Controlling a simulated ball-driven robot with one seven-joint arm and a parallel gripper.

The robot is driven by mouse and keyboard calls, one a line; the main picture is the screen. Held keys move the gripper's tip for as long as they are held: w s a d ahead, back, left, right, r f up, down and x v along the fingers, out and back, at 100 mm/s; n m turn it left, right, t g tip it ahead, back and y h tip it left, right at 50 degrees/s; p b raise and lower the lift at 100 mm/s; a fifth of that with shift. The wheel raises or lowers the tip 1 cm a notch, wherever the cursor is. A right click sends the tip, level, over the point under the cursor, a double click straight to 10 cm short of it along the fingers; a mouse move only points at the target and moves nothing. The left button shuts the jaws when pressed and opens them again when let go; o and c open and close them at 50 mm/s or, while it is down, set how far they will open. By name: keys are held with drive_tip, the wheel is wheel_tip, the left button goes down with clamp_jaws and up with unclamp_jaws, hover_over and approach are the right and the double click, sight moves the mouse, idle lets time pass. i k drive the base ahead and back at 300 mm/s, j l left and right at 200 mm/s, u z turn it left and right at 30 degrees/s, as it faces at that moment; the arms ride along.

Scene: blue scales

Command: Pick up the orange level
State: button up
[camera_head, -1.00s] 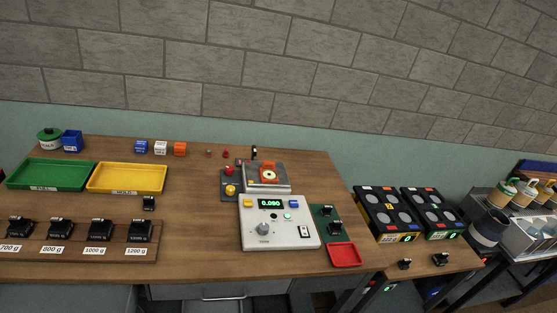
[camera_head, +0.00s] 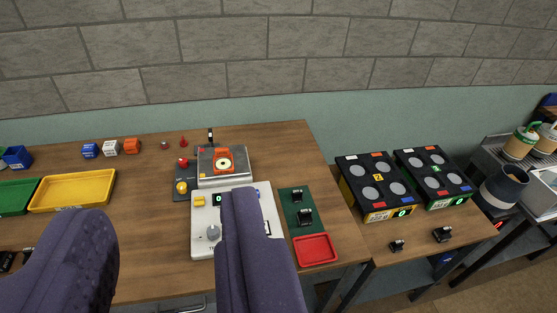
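The orange level (camera_head: 223,161) is a small orange block with a round pale dial. It sits on the silver metal plate (camera_head: 208,180) of the scale on the wooden table. My gripper (camera_head: 157,213) shows as two purple fingers, wide apart and with nothing between them. The fingers are in the foreground, lower in the picture than the level and apart from it. The right finger covers part of the white control box (camera_head: 205,238) in front of the scale.
A yellow tray (camera_head: 75,205), a green tray (camera_head: 17,197) and blue, white and orange cubes (camera_head: 111,148) are at left. Black scales (camera_head: 377,176) stand farther right.

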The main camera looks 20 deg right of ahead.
sight(223, 161)
drive_tip(key=i+z, duration=0.15)
drive_tip(key=i, duration=0.35)
drive_tip(key=i+j+z, duration=0.1)
drive_tip(key=i, duration=0.4)
drive_tip(key=i+j+z, duration=0.15)
drive_tip(key=i, duration=0.35)
